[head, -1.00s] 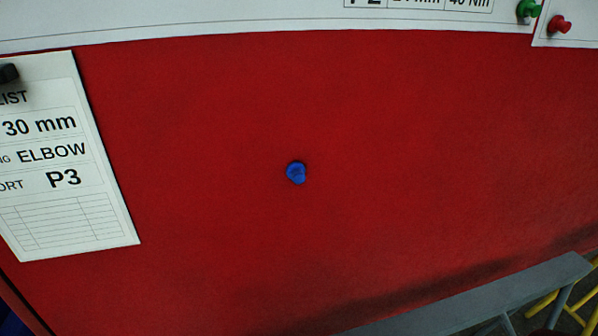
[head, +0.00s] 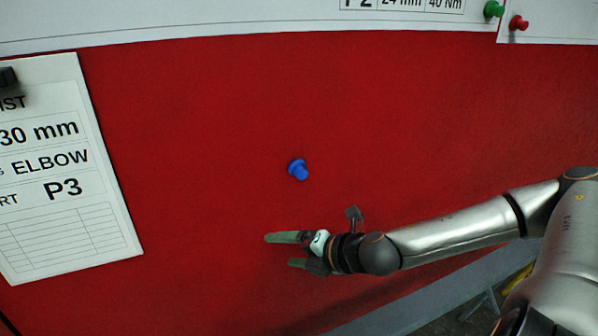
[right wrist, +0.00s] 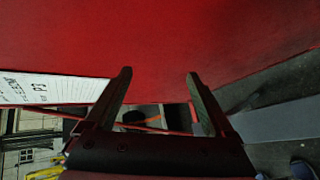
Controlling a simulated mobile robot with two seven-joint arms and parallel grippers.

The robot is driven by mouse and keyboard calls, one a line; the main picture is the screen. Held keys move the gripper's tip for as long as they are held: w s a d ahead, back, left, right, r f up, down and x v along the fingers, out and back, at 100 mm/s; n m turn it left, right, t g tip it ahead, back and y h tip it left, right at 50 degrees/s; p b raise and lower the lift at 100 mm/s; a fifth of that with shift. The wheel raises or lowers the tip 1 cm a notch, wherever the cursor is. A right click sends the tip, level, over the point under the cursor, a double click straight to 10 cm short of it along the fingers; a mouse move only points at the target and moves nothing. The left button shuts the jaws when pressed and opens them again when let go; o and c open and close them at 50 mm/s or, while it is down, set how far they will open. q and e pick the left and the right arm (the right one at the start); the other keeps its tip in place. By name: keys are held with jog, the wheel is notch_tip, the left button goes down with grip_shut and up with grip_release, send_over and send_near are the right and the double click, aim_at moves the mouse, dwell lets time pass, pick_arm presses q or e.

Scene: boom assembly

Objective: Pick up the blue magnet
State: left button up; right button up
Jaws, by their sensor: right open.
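The blue magnet (head: 298,169) sits on the red board (head: 220,120), near the middle of the head view. My right gripper (head: 279,251) is below the magnet in the head view, with its fingers pointing left. It is open and empty, apart from the magnet. In the right wrist view the two fingers of my right gripper (right wrist: 160,82) stand wide apart with the red board beyond them. The magnet does not show in the right wrist view. My left gripper is not in view.
A white sheet (head: 60,225) with printed text hangs at the left, under a black magnet (head: 7,77). A white sheet (head: 200,22) runs along the top, with a green magnet (head: 493,9) and a red magnet (head: 518,23) at right. A grey rail (head: 440,285) runs below the board.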

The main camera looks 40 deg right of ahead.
jog(key=d+r+n+h, duration=0.2)
jog(key=d+r+n, duration=0.25)
jog(key=r, duration=0.35)
jog(key=n+t+h, duration=0.1)
jog(key=n+h, duration=0.1)
jog(key=h, duration=0.1)
send_near(304, 171)
jog(key=x, duration=0.5)
jog(key=shift+w+r+b, duration=0.1)
jog(key=shift+b, duration=0.2)
jog(key=shift+x, duration=2.65)
grip_shut()
